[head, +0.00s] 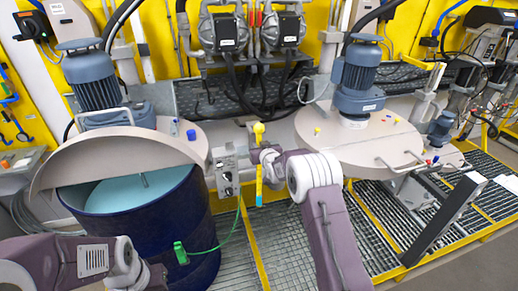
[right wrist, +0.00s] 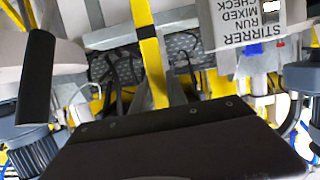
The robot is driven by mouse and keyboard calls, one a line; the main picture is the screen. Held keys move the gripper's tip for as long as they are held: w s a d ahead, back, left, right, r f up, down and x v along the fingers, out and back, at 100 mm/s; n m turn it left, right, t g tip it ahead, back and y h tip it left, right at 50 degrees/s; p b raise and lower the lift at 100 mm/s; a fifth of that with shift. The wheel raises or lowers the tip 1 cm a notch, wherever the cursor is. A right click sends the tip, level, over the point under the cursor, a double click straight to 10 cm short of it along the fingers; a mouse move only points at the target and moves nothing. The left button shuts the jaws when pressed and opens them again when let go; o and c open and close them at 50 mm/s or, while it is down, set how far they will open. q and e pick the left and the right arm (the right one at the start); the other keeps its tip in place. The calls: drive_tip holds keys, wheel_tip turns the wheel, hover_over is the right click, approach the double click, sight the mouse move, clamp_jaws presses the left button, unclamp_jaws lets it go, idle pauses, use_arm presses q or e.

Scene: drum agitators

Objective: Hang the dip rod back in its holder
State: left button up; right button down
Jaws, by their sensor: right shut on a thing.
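The dip rod (head: 258,170) is a thin upright rod with a yellow top and a light blue lower end, in the middle of the head view. My right gripper (head: 261,154) is shut on it just below the yellow top. In the right wrist view a yellow strip (right wrist: 151,55), apparently the rod, runs up from behind the dark gripper body. The rod stands just right of a grey control box (head: 228,172). I cannot make out the holder; the arm and gripper hide part of that area. My left arm shows at the lower left, but its gripper is out of view.
A blue drum (head: 180,235) with a half-open lid (head: 120,158) stands on the left, with a green clamp (head: 181,253) and cable. A closed lid (head: 360,138) with a motor (head: 358,80) is on the right. Grating (head: 240,260) lies in front.

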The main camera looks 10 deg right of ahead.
drive_tip(key=shift+w+d, duration=0.1)
drive_tip(key=shift+w, duration=0.25)
drive_tip(key=shift+w, duration=2.25)
drive_tip(key=shift+f, duration=0.1)
drive_tip(key=shift+b, duration=0.3)
